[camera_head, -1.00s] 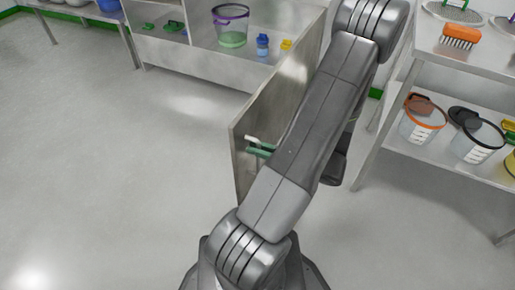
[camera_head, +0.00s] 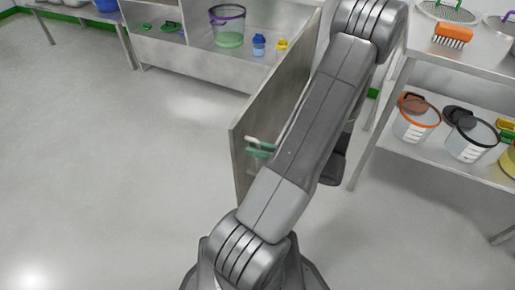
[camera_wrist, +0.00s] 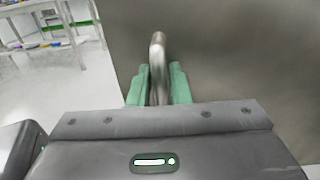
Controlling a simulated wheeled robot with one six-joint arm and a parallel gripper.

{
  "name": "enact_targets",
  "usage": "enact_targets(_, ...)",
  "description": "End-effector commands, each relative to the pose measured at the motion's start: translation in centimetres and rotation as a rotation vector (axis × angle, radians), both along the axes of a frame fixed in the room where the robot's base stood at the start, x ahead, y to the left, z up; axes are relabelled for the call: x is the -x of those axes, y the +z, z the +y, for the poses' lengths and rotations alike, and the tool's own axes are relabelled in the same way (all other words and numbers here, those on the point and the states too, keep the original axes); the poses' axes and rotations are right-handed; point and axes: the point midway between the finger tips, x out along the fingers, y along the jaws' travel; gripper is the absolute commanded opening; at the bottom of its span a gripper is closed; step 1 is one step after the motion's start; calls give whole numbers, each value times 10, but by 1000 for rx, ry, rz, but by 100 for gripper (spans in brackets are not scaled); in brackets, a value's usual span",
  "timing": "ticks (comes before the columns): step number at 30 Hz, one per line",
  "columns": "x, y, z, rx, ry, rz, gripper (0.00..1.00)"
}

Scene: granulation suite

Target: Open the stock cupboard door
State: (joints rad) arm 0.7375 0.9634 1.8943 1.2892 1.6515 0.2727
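The stock cupboard door (camera_head: 275,105) is a grey metal panel. It stands wide open, sticking out from the cupboard (camera_head: 205,65), whose open front shows its shelf. My gripper (camera_head: 262,148) is at the door's handle (camera_head: 250,140), near the door's free edge; my arm hides part of the door. In the wrist view, the green fingers of my gripper (camera_wrist: 158,88) lie on both sides of the metal handle bar (camera_wrist: 158,50), closed around it. The door's face (camera_wrist: 230,60) fills the right of that view.
A purple-rimmed bucket (camera_head: 228,28), a blue bottle (camera_head: 259,45) and a yellow item (camera_head: 281,45) are in the cupboard. A steel table (camera_head: 425,52) with an orange brush (camera_head: 453,34) and buckets below stands close on the right. The floor (camera_head: 110,170) at left is clear.

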Motion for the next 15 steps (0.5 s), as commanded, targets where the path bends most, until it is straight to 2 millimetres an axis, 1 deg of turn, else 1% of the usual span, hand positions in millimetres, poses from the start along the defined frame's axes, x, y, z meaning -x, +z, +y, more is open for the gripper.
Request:
enact_targets(4,3,1,-7,0,-3,0,17)
enact_targets(7,8,1,-19,0,-4,0,17)
enact_targets(11,19,2,-42,0,-6,0,17)
enact_targets(15,32,1,-70,0,-5,0,17)
